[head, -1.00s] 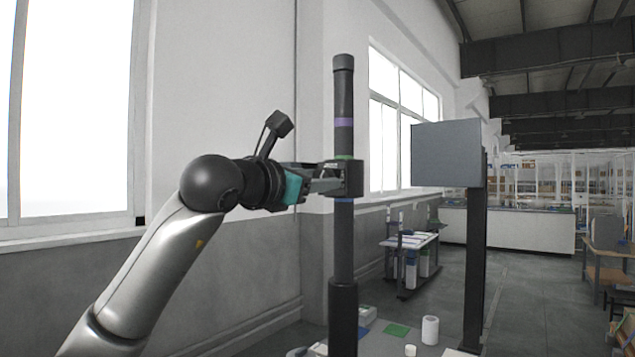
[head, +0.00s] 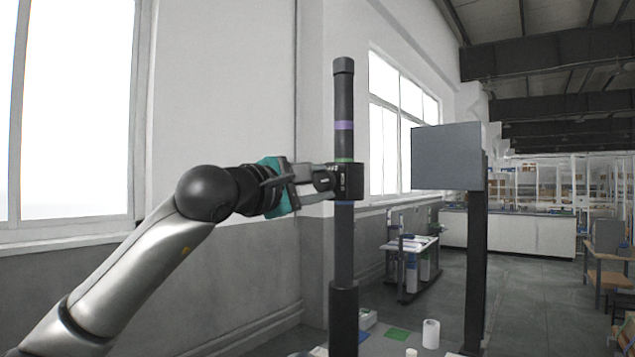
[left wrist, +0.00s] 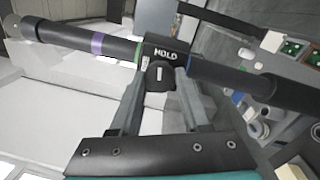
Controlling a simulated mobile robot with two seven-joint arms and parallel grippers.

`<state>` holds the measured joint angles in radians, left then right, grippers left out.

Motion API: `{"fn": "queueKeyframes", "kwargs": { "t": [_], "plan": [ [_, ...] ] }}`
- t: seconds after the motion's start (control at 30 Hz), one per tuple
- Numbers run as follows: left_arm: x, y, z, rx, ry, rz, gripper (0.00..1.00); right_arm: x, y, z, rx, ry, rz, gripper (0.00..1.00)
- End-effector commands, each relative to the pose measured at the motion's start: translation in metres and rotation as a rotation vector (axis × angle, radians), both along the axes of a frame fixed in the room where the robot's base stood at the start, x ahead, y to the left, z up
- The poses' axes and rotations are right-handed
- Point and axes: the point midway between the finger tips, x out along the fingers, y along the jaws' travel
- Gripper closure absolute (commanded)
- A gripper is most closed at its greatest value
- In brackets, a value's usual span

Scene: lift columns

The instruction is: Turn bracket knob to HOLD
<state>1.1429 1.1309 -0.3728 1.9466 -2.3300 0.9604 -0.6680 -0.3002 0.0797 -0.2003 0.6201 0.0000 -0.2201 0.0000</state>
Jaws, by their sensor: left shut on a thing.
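The dark column (head: 344,245) stands upright in the head view, with a purple band above the bracket. The black bracket (head: 348,181) sits around it between a green and a blue band. In the left wrist view the bracket (left wrist: 180,55) carries the white word HOLD. The round black knob (left wrist: 158,77) is below that word, and its white line runs roughly up and down in the picture, towards HOLD. My left gripper (head: 328,181) reaches in from the left, its fingers shut on the knob; it also shows in the left wrist view (left wrist: 157,80). My right gripper is not seen.
A grey panel (head: 446,157) on a dark post stands right of the column. A white cylinder (head: 431,333) and a green patch (head: 397,334) are low in front. A cart (head: 411,262) stands behind. The space left of the column above my arm is clear.

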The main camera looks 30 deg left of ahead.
Motion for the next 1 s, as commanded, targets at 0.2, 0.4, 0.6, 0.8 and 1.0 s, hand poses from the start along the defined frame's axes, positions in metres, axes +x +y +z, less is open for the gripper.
{"fn": "queueKeyframes", "kwargs": {
  "t": [0.2,0.4,0.6,0.8,1.0],
  "plan": [
    [-0.0009,0.0006,0.003,0.115,-0.018,0.0,1.0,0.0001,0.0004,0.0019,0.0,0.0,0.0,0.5],
    [-0.0008,0.0006,0.0027,0.172,-0.022,0.0,1.0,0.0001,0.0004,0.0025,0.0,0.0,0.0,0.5],
    [-0.001,0.0005,0.0028,0.191,-0.023,0.0,1.0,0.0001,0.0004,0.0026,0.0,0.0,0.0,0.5],
    [-0.001,0.0007,0.0029,0.192,-0.024,0.001,1.0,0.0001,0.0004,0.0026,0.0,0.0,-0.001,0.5],
    [-0.001,0.0008,0.0031,0.192,-0.024,0.002,0.46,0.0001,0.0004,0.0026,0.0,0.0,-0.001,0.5]
  ]
}}
